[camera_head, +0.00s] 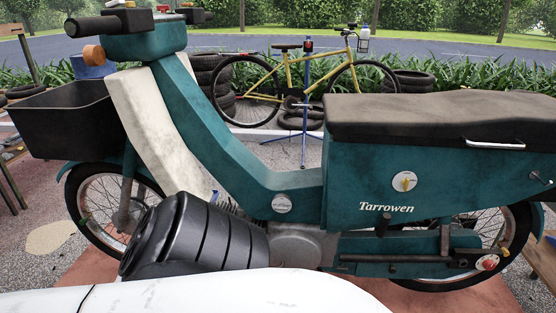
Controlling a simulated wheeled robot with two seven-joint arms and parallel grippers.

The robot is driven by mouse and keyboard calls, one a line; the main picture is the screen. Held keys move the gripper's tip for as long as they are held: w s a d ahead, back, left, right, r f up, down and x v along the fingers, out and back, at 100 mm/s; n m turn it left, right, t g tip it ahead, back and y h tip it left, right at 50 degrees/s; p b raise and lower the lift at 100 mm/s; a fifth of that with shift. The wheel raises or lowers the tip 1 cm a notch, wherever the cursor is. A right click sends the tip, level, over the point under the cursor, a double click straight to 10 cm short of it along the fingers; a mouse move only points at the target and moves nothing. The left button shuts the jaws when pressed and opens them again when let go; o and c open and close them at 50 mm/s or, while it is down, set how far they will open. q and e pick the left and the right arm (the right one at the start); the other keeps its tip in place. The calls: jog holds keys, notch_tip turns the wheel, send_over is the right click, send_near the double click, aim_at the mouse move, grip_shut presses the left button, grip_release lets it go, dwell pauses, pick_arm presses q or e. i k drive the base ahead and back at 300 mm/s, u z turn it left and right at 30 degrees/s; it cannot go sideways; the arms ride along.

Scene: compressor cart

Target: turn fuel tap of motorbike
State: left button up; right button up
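The teal motorbike (350,240) stands side-on across the view, with "Tarrowen" lettered on its side panel. The fuel tap appears to be the round white dial with a yellow lever (404,182) on that panel, below the dark seat. The lever looks roughly upright; its markings are too small to read. Nothing covers the dial. Neither of my grippers can be made out in this view. White and black ribbed parts, which look like my own arm, fill the lower left and hide part of the engine area.
A black front box (62,120) and handlebar (95,25) are at the left. A chrome grab handle (494,143) sticks out below the seat. A yellow bicycle (290,75) on a blue stand and stacked tyres (410,82) are behind. The space before the side panel looks clear.

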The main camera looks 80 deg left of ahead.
aim_at(280, 206)
jog(key=u, duration=2.45)
jog(key=k, duration=1.35)
jog(key=u, duration=0.7)
jog(key=i, duration=0.55)
jog(key=u, duration=0.45)
jog(key=i, duration=1.05)
jog(key=z, duration=0.7)
